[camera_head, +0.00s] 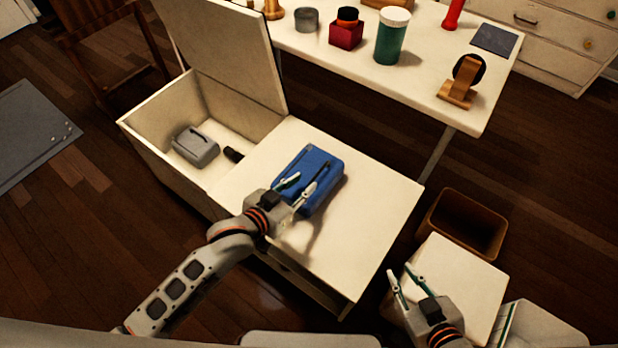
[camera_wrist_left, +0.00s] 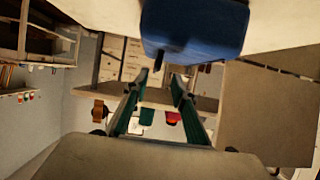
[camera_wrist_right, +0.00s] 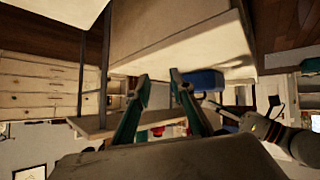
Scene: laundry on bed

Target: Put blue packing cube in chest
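The blue packing cube (camera_head: 322,172) lies on the white top beside the open chest, with dark strips on its upper face. It also shows in the left wrist view (camera_wrist_left: 195,28) and in the right wrist view (camera_wrist_right: 203,80). The white chest (camera_head: 150,128) stands open at the left with its lid raised. My left gripper (camera_head: 300,186) is open at the cube's near side, its fingers over or beside the cube; contact cannot be told. My right gripper (camera_head: 405,275) is open and empty, right of the white top and lower than the cube.
In the chest lie a grey case (camera_head: 196,146) and a small dark object (camera_head: 233,154). A table (camera_head: 425,75) behind holds a green jar (camera_head: 391,38), a red container (camera_head: 346,30) and other items. A brown bin (camera_head: 465,224) stands at the right. The white top has bare room around the cube.

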